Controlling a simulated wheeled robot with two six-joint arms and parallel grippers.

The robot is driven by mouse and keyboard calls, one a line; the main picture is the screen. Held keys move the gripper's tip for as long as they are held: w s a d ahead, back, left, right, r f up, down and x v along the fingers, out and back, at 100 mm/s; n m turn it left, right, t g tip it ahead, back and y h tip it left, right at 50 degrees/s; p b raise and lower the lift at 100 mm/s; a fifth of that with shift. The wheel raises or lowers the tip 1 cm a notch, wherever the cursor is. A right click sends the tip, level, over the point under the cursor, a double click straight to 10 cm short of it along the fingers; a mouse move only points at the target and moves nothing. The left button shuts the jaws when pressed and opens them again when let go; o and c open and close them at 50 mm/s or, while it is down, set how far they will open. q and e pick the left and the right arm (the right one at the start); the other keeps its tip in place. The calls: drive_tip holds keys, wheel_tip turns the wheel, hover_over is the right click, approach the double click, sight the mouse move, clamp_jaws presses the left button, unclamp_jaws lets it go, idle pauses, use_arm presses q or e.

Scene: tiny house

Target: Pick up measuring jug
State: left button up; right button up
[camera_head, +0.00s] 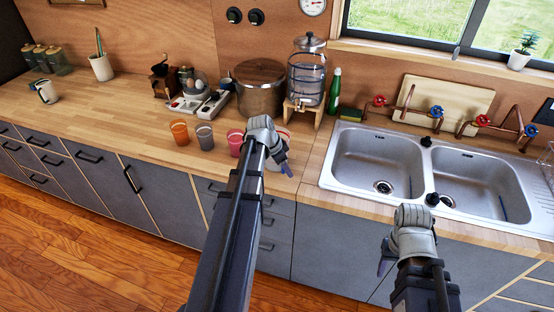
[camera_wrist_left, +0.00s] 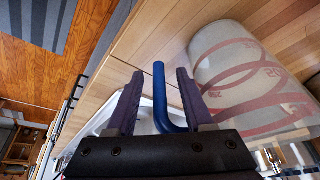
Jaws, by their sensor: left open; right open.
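The measuring jug (camera_wrist_left: 235,72) is clear with red markings and fills the right of the left wrist view. Its blue handle (camera_wrist_left: 160,90) stands between the two fingers of my left gripper (camera_wrist_left: 158,76). The fingers are open, with gaps on both sides of the handle. In the head view my left gripper (camera_head: 284,158) is at the counter's front edge and hides most of the jug. My right gripper (camera_head: 386,258) is open and empty in front of the sink cabinet.
Orange (camera_head: 180,132), grey (camera_head: 205,136) and pink (camera_head: 235,142) cups stand on the wooden counter (camera_head: 120,110) left of my left gripper. A steel pot (camera_head: 260,92) and a drink dispenser (camera_head: 306,78) stand behind. The double sink (camera_head: 375,158) is on the right.

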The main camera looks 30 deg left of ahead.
use_arm(q)
drive_tip(key=shift+w+d+f, duration=0.1)
drive_tip(key=shift+w+f, duration=0.1)
drive_tip(key=shift+f, duration=0.5)
drive_tip(key=shift+r, duration=0.1)
clamp_jaws()
idle(0.8)
